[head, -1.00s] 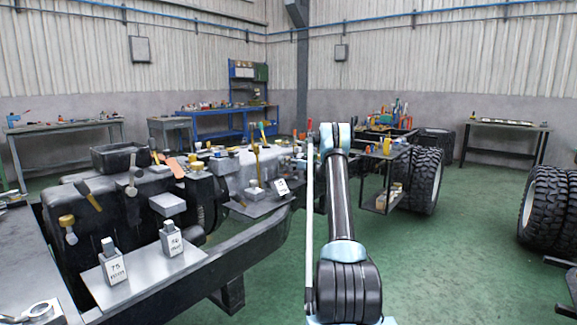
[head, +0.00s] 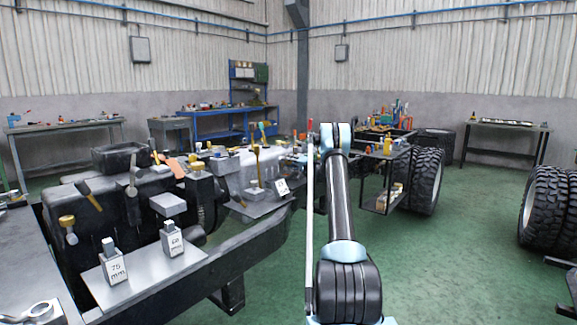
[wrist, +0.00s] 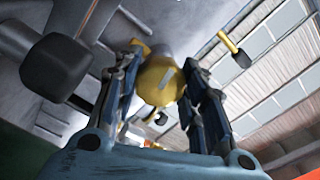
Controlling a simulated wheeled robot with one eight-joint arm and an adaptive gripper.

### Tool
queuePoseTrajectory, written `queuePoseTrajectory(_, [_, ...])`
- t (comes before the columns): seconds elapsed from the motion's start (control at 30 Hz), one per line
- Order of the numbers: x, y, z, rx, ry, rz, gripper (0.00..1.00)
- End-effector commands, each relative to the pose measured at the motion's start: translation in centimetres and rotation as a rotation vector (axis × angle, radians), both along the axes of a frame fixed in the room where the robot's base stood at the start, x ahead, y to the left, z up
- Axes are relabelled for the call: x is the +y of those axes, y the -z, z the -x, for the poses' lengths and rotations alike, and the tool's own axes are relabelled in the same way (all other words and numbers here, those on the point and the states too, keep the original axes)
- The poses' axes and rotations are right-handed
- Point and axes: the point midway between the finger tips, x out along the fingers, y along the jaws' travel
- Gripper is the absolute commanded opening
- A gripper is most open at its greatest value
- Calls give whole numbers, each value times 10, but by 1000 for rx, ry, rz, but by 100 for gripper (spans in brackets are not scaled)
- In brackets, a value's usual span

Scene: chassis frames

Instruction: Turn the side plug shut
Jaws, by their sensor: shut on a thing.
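In the wrist view a rounded yellow plug (wrist: 158,84) with a pale flat mark on its face sits between the two fingers of my gripper (wrist: 162,70). The fingers are closed around its sides. The plug seems to be still at the grey part behind it; how far it is seated cannot be told. In the head view my arm stands in front of the chassis, and my gripper and the held plug cannot be made out there.
A dark block-shaped knob (wrist: 55,68) is left of my gripper in the wrist view; a yellow-handled piece (wrist: 229,43) is at upper right. In the head view labelled blocks stand on a plate (head: 142,270). Tyres (head: 424,180) are at right; green floor (head: 460,250) is free.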

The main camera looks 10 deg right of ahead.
Motion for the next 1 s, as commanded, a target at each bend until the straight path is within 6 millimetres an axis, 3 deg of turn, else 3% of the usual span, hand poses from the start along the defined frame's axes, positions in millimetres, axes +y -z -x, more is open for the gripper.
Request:
queuePoseTrajectory(0.4, [-4,1,-1,141,7,-139,14])
queuePoseTrajectory(0.97, [-4,1,-1,162,7,-161,14])
queuePoseTrajectory(1.0, [-4,1,-1,162,7,-161,40])
